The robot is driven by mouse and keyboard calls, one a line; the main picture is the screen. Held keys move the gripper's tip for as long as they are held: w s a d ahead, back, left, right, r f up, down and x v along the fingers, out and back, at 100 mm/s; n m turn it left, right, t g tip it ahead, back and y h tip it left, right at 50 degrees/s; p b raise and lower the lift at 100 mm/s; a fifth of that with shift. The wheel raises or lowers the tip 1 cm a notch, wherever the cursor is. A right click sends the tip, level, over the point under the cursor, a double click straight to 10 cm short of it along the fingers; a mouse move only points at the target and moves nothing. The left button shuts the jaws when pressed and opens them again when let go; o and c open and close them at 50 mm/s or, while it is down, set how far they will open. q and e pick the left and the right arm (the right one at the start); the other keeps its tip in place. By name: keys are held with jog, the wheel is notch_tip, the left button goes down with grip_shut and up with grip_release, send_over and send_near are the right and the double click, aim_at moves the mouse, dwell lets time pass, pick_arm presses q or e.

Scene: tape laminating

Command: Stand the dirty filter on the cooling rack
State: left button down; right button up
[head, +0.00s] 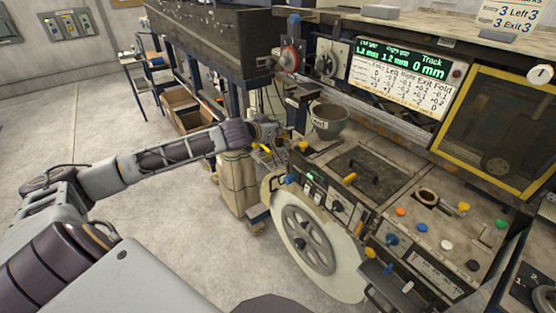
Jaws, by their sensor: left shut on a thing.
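My left gripper (279,133) is at the far end of my left arm, near the left end of the machine. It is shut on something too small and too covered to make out. It is close to the left of a grey-green bowl (328,121) with a small label. I cannot pick out the dirty filter or the cooling rack for certain in the head view. My right gripper is not in view.
The machine's worktop (325,160) carries a hatch with a handle, coloured knobs and buttons. A large pale wheel (310,240) stands at its front. A lit display (405,78) is above. Floor at left is clear.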

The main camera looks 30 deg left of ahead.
aim_at(277, 139)
pick_arm(q)
notch_tip(277, 139, down, 5)
jog(key=shift+f, duration=0.45)
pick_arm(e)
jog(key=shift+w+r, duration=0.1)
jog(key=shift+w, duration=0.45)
pick_arm(q)
jog(key=shift+f, duration=0.1)
jog(key=shift+f, duration=1.8)
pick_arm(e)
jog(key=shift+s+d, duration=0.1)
pick_arm(q)
jog(key=shift+f, duration=0.1)
jog(key=c, duration=1.5)
grip_release()
jog(key=shift+c, duration=0.2)
jog(key=shift+s, duration=0.1)
